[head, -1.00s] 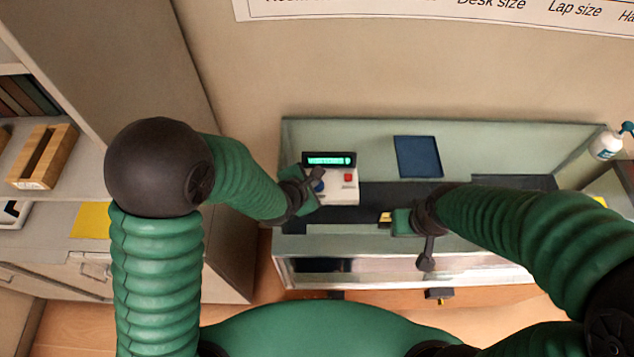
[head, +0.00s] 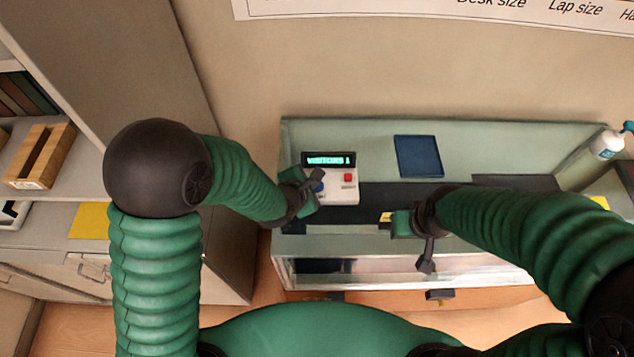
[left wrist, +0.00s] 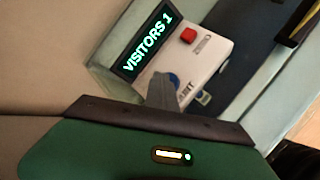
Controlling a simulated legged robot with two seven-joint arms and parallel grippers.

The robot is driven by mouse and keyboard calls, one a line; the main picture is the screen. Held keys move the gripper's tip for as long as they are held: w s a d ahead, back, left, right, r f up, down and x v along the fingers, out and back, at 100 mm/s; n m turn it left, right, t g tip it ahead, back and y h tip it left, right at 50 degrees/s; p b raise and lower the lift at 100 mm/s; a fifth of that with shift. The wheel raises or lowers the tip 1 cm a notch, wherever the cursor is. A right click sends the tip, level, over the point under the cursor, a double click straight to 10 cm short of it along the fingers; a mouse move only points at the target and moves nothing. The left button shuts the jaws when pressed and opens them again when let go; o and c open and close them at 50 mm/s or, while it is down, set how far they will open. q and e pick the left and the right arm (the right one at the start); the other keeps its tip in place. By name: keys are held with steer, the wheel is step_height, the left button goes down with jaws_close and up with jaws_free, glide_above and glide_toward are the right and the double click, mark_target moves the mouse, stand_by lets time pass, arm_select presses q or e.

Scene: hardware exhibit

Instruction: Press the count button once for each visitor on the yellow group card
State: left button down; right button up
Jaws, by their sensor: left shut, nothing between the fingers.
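A white counter box (head: 343,196) stands on the glass case, with a lit display (head: 329,160) reading "VISITORS 1". The display reads the same in the left wrist view (left wrist: 147,40). The box has a red button (left wrist: 188,35) and a blue button (left wrist: 173,80) partly hidden behind my left finger. My left gripper (head: 317,181) is shut and empty, its tip at the blue button; I cannot tell if it touches. A small yellow piece (head: 386,216), perhaps a card, shows beside my right gripper (head: 400,223). Its writing is unreadable, and the right fingers are unclear.
A spray bottle (head: 606,143) stands at the right end. A wooden holder (head: 40,157) is on the left shelf, with a yellow sheet (head: 89,220) on the cabinet below. A wall stands behind.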

arm_select(q)
steer(key=shift+d+r+p, duration=0.25)
steer(key=shift+r+p, duration=0.4)
steer(key=shift+r, duration=0.25)
steer(key=shift+r, duration=0.1)
step_height(320, 180, up, 5)
steer(key=p, duration=0.4)
stand_by(2.2)
